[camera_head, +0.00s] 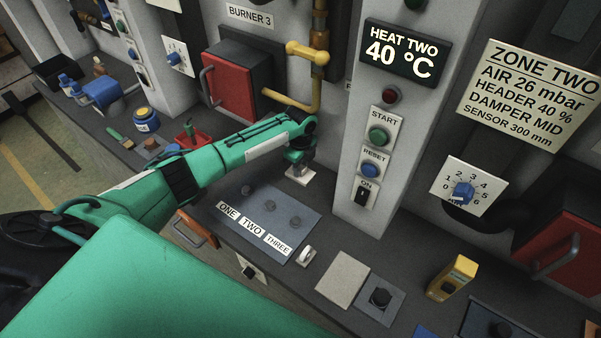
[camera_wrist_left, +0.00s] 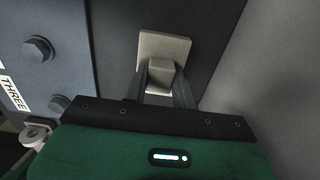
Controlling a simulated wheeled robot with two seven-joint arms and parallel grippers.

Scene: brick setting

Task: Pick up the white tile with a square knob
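The white tile with a square knob (camera_head: 301,176) lies on the dark bench, just beyond the panel marked ONE, TWO, THREE. In the left wrist view the tile (camera_wrist_left: 171,46) shows flat beneath my fingers. Its square knob (camera_wrist_left: 160,77) stands between the fingertips. My left gripper (camera_head: 298,157) is over the tile from above. In the left wrist view my left gripper's fingers (camera_wrist_left: 161,83) sit close against both sides of the knob, with no clear gap. I see no clear space under the tile. My right gripper is not in view.
The panel (camera_head: 235,196) with dark bolts lies beside the tile. A white roller-like piece (camera_head: 307,256), a plain pale tile (camera_head: 342,279), a dark-knobbed plate (camera_head: 380,300) and a yellow block (camera_head: 452,278) stand farther right. The grey START/RESET column (camera_head: 352,190) rises close to the right.

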